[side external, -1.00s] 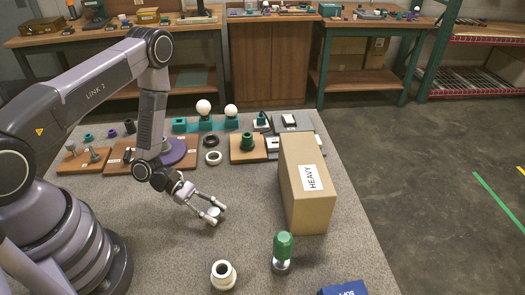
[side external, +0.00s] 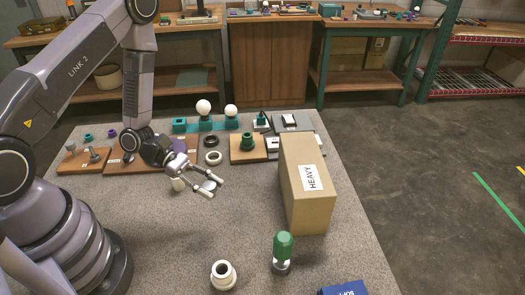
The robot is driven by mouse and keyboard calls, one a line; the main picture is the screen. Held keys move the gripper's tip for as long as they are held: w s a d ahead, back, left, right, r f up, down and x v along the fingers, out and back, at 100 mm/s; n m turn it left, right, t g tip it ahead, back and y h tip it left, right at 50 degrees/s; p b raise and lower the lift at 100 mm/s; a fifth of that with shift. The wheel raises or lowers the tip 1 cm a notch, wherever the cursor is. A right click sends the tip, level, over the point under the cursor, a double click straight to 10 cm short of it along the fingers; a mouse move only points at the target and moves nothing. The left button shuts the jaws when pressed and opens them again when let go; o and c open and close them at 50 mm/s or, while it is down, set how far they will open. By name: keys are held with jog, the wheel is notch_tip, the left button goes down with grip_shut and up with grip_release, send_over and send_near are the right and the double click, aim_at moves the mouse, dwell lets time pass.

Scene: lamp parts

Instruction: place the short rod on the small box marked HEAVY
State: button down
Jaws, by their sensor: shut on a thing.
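The gripper and the box are clearly apart.
A green-topped cylinder (side external: 283,252) and a white ring-like part (side external: 223,275) stand in front. A blue box (side external: 344,288) is cut off at the bottom edge. Boards with lamp parts, including a teal strip with white bulbs (side external: 203,107), line the back.

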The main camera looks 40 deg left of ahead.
jog(key=w+d+r+m+g, duration=0.1)
jog(key=w+d+r, duration=0.2)
jog(key=r, duration=0.6)
jog(key=w+d+r+m+g, duration=0.1)
jog(key=w+d+r, duration=0.2)
jog(key=r, duration=0.6)
send_over(305, 161)
jog(key=shift+n, duration=0.3)
notch_tip(305, 161, down, 10)
jog(key=shift+r, duration=0.1)
jog(key=shift+f, duration=1.55)
jog(key=shift+f, duration=0.15)
jog(key=c, duration=0.8)
grip_release()
jog(key=shift+o, duration=0.2)
